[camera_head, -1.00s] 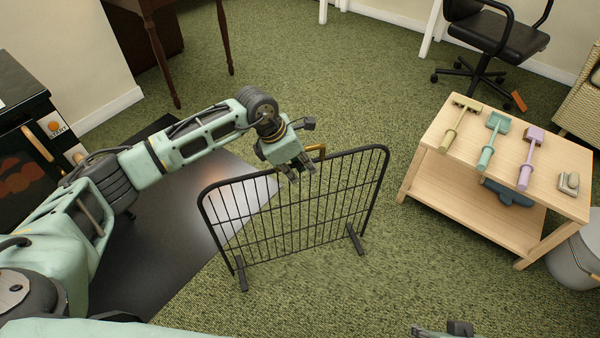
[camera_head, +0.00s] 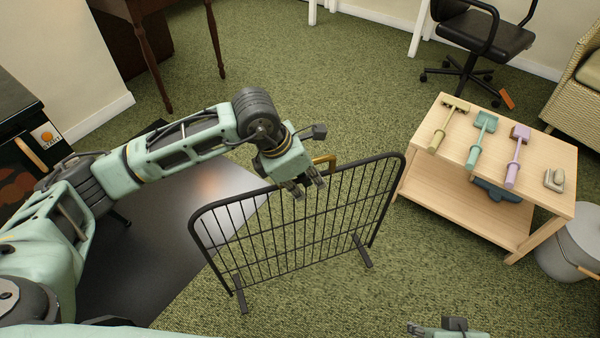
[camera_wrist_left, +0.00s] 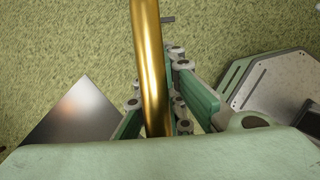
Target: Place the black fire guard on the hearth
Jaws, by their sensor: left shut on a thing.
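The black fire guard (camera_head: 300,225), a barred panel with two feet, stands upright in the middle of the head view. My left gripper (camera_head: 308,188) is at its top edge, shut on its brass handle (camera_head: 326,160). In the left wrist view the handle (camera_wrist_left: 149,60) runs between the fingers. I cannot tell for sure whether the feet touch the carpet. The dark, shiny hearth (camera_head: 165,270) lies left of the guard, partly hidden by my left arm; its corner shows in the wrist view (camera_wrist_left: 75,115). My right gripper (camera_head: 447,327) is only partly visible at the bottom edge.
A dark stove (camera_head: 25,130) stands at the far left by the hearth. A wooden trolley (camera_head: 475,205) with several brushes and tools stands at the right, beside a grey bin (camera_head: 572,245). A black office chair (camera_head: 485,35) is behind. Green carpet around the guard is open.

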